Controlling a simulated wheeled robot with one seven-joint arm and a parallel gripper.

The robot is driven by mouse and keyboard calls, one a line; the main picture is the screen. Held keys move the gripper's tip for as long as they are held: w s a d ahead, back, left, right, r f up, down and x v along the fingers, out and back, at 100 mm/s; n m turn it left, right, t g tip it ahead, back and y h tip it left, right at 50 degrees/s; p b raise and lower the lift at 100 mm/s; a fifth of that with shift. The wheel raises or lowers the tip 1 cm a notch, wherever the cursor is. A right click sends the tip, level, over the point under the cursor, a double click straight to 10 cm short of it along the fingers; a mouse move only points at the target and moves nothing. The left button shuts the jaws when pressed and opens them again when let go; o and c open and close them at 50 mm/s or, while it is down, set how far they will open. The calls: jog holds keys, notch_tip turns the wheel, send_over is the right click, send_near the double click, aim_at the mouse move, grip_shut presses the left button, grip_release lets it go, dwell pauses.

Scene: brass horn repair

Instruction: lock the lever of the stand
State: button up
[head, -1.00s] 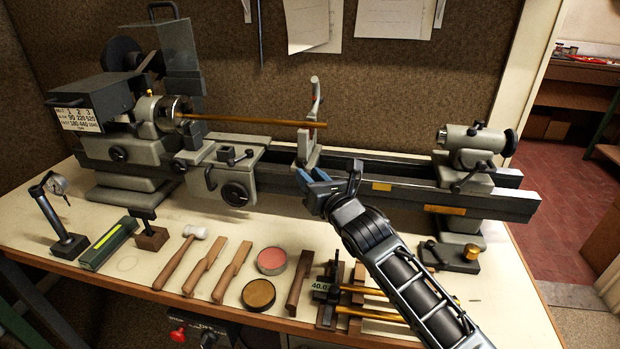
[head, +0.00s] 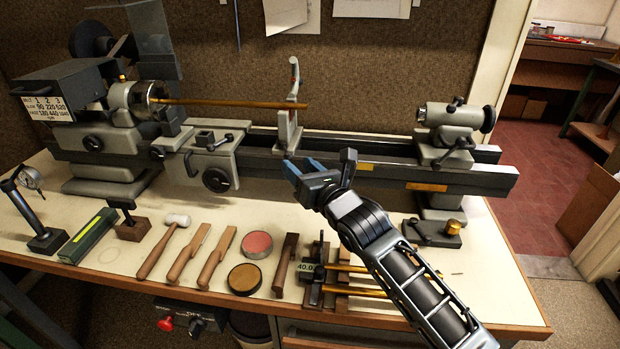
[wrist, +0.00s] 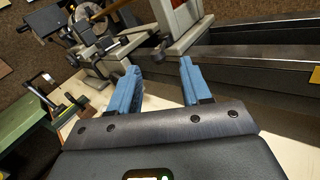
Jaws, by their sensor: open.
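The stand (head: 285,132) is a grey upright rest on the lathe bed, with the long brass tube (head: 225,103) reaching to it from the left. In the wrist view the stand's grey foot (wrist: 185,22) shows just beyond the fingers. A small dark part, possibly its lever, shows beside the foot there, but I cannot tell its position. My gripper (head: 302,170) has blue fingers and is in front of and slightly right of the stand's foot, at the front of the bed. In the wrist view my gripper (wrist: 158,86) is open, with nothing between its fingers.
The lathe bed (head: 455,174) runs to the tailstock (head: 447,128) at right. On the bench below lie a mallet (head: 163,245), wooden tools, two round tins (head: 257,244) and a rack with brass rods (head: 360,268). Free air lies in front of the bed.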

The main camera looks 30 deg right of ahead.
jog(key=s+b, duration=0.1)
jog(key=s, duration=0.2)
jog(key=shift+s+d+b, duration=0.1)
jog(key=shift+s+b, duration=0.2)
jog(key=shift+s, duration=0.05)
dwell(0.4)
